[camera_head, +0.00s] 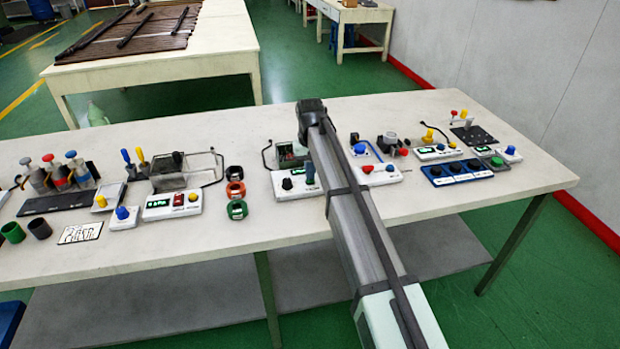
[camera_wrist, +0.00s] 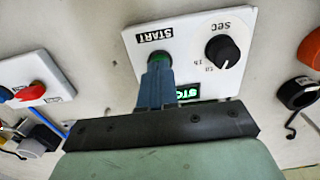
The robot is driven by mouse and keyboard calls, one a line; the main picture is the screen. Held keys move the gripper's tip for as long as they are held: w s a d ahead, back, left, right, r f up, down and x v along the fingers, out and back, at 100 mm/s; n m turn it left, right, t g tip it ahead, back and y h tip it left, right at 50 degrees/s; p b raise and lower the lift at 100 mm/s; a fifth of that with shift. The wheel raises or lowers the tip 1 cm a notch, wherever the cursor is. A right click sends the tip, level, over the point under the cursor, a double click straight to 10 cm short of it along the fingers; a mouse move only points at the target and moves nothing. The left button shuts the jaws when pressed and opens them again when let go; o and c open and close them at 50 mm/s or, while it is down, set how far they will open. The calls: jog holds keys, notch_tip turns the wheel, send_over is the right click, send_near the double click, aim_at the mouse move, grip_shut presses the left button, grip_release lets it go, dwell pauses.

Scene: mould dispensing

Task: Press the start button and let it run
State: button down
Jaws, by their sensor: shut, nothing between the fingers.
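The white control panel (camera_head: 281,192) stands mid-table, with a black knob and a small green display. In the wrist view the panel (camera_wrist: 190,28) carries a START label (camera_wrist: 155,34) and a knob (camera_wrist: 222,52) marked "Sec". The green start button (camera_wrist: 160,56) shows just at the tip of my gripper (camera_wrist: 157,66), partly covered by it. My gripper's blue fingers are shut and empty, over the button; I cannot tell whether they press it. The lit display (camera_wrist: 188,92) is partly hidden and shows letters like "STO". My gripper also shows in the head view (camera_head: 309,180).
The table's front strip is mostly clear.

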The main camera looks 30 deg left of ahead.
jog(key=shift+f, duration=0.15)
dwell(0.3)
notch_tip(320, 180, up, 11)
dwell(1.4)
dwell(0.4)
